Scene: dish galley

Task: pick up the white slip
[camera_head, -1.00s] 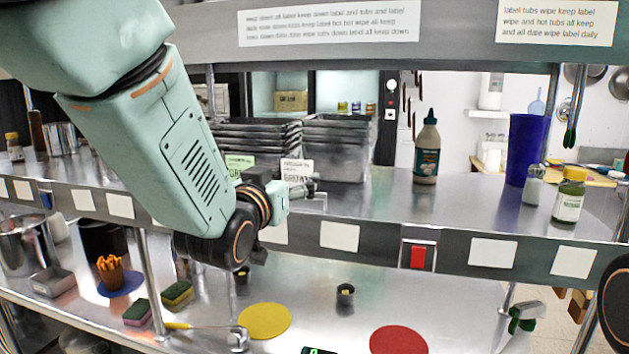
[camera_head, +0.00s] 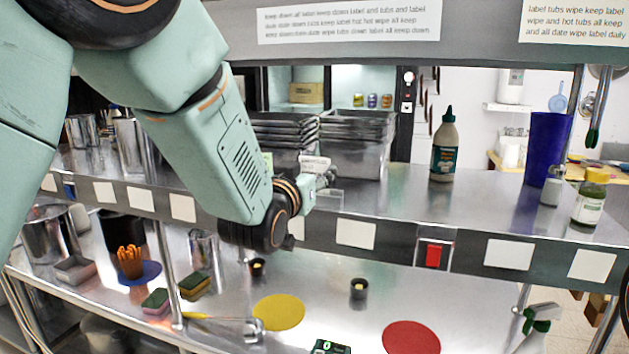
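The white slip (camera_head: 314,163) is a small upright card with dark printing. It shows just above and behind my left gripper, in front of the stacked metal pans on the upper shelf. Its lower part is hidden by the gripper. My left gripper (camera_head: 325,181) points right over the shelf's front part, close to the slip. I cannot tell whether it touches the slip or whether its fingers are open. A green slip (camera_head: 267,161) is mostly hidden behind my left arm. My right gripper is out of view.
Stacked pans (camera_head: 357,140) stand behind the slip. A glue-like bottle (camera_head: 445,148), a blue cup (camera_head: 546,150) and a green-labelled jar (camera_head: 590,197) stand to the right on the upper shelf (camera_head: 485,205). The shelf's middle is clear. A label strip runs along its front edge.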

